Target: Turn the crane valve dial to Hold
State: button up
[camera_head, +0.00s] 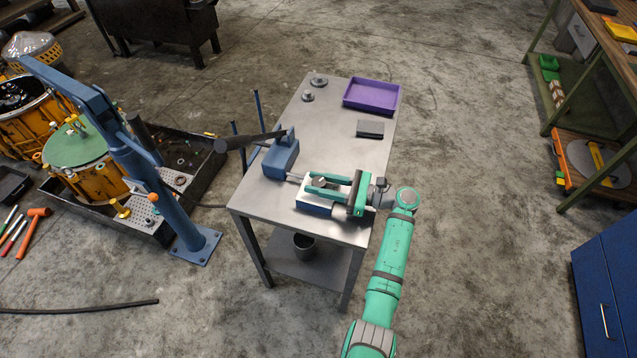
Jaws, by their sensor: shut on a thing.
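The grey metal table (342,110) carries a low block with a white top and blue front (316,209), which seems to be the valve unit. My teal gripper (316,183) reaches over this block from the right, fingers pointing left. It is shut on a small grey piece (321,182) between the fingertips, which looks like the valve dial. The fingers hide most of the dial, and its markings and pointer cannot be read. The blue crane (124,150) stands on the floor left of the table.
A blue pump box (281,160) with a long dark handle (250,140) sits left of my gripper. A purple tray (372,96), a dark grey box (370,129) and small round metal parts (319,82) lie farther back. A black drip tray (200,165) lies left.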

jog(key=shift+n+g, duration=1.1)
jog(key=shift+g, duration=0.6)
jog(key=shift+n+g, duration=1.1)
jog(key=shift+g, duration=0.6)
jog(key=shift+s+f+n+g, duration=0.15)
jog(key=shift+n+g, duration=0.15)
jog(key=shift+g, duration=0.2)
jog(key=o, duration=1)
jog(key=shift+o, duration=0.2)
jog(key=shift+d, duration=0.1)
